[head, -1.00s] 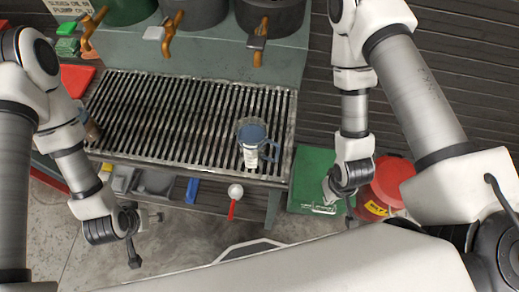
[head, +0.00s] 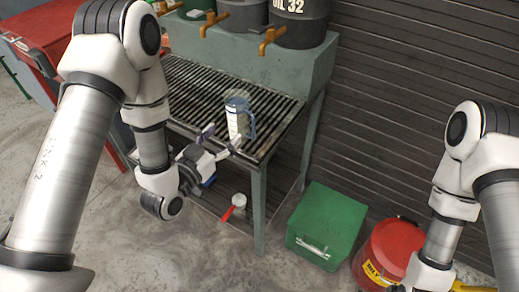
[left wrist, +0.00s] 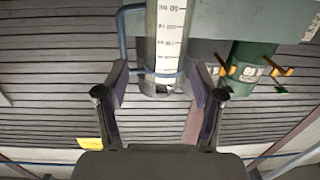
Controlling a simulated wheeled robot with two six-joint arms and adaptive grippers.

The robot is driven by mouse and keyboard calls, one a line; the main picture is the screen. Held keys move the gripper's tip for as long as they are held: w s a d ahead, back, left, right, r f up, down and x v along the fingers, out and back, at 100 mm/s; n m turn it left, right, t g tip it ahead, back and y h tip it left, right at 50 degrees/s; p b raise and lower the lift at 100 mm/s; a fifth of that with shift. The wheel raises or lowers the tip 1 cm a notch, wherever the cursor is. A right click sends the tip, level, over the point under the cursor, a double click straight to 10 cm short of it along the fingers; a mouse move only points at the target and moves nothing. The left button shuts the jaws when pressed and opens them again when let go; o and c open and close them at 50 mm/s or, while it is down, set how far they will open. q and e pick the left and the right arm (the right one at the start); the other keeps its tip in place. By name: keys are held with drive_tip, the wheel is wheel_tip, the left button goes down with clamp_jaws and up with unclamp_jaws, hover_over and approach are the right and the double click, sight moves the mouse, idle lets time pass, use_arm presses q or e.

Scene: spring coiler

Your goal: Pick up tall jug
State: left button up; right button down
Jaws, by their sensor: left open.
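The tall jug (head: 237,116) is clear with a white measuring scale and a blue handle. It stands upright near the front right end of the slatted rack (head: 270,102). My left gripper (head: 222,140) is open just in front of the jug, its fingers pointing at it. In the left wrist view, the jug (left wrist: 170,45) with its scale and blue handle shows beyond and between the open fingers of the left gripper (left wrist: 162,82). I cannot tell whether either finger touches it.
Drums with orange taps (head: 272,38) stand behind the rack. A red-handled object (head: 234,208) is below the rack. A green box (head: 327,225) and a red can (head: 388,252) sit on the floor to the right. A red cabinet (head: 45,45) is at the far left.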

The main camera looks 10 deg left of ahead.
sight(232, 121)
use_arm(q)
drive_tip(key=shift+w+d+r, duration=0.1)
drive_tip(key=shift+d+r, duration=0.05)
drive_tip(key=shift+r, duration=0.05)
drive_tip(key=w, duration=0.3)
drive_tip(key=shift+w+a, duration=0.15)
drive_tip(key=shift+a, duration=0.2)
drive_tip(key=x, duration=0.2)
drive_tip(key=p+x, duration=0.1)
drive_tip(key=x, duration=0.2)
drive_tip(key=shift+d, duration=0.3)
drive_tip(key=shift+w+f, duration=0.15)
drive_tip(key=shift+w, duration=0.1)
use_arm(e)
drive_tip(key=shift+w+a+r, duration=0.15)
drive_tip(key=shift+w+r, duration=0.05)
use_arm(q)
drive_tip(key=shift+s, duration=0.1)
drive_tip(key=c, duration=0.9)
